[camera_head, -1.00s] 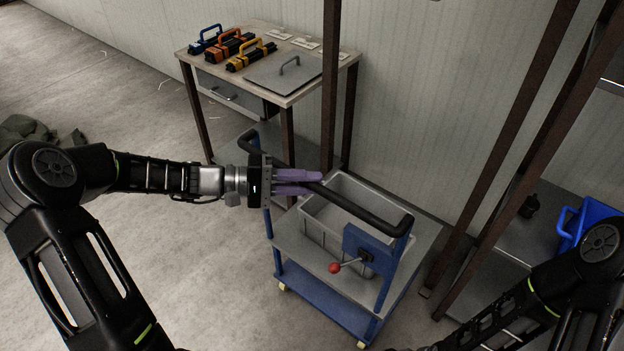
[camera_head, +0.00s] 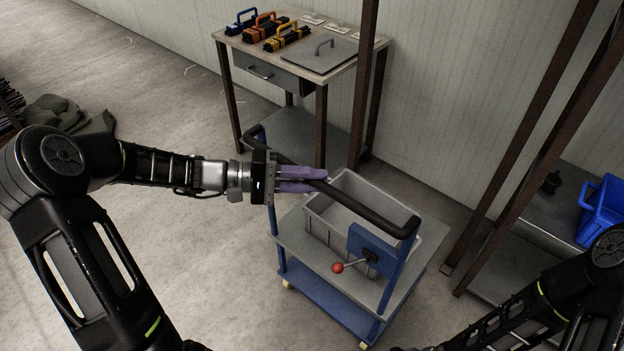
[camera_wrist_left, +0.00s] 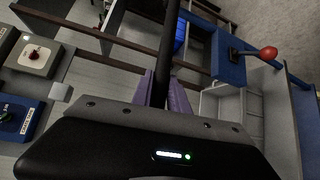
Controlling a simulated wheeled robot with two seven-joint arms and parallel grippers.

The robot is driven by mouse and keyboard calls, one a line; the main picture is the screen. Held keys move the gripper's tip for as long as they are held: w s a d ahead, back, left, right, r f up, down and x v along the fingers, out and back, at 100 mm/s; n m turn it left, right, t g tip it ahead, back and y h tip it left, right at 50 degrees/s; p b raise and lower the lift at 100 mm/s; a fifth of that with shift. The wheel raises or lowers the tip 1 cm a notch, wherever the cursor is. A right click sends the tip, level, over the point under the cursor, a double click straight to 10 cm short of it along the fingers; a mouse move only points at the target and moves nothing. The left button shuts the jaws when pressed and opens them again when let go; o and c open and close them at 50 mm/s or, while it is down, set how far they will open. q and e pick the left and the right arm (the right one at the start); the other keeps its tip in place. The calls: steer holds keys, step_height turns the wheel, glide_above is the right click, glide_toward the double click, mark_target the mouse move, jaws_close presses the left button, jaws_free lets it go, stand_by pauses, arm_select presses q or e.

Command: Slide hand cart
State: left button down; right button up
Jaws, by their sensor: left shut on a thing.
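The blue hand cart (camera_head: 335,306) stands on the concrete floor in the middle of the head view. It has a black push handle (camera_head: 372,214), a grey bin (camera_head: 340,229) on its upper shelf and a lever with a red knob (camera_head: 338,267). My left gripper (camera_head: 318,179) has purple fingers shut on the handle, left of its middle. The left wrist view shows the handle bar (camera_wrist_left: 171,50) running between the fingers (camera_wrist_left: 168,95), and the red knob (camera_wrist_left: 269,53). My right arm enters at lower right; its gripper is out of the picture.
A table (camera_head: 258,54) with several tool cases and a grey lid (camera_head: 321,55) stands behind the cart. A brown post (camera_head: 366,80) and a rack post (camera_head: 530,130) stand close by. A blue bin (camera_head: 601,209) sits at right.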

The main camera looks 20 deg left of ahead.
arm_select(q)
steer(key=c, duration=1.3)
jaws_free()
steer(key=v, duration=0.7)
steer(key=shift+a+b, duration=0.4)
steer(key=shift+s, duration=0.1)
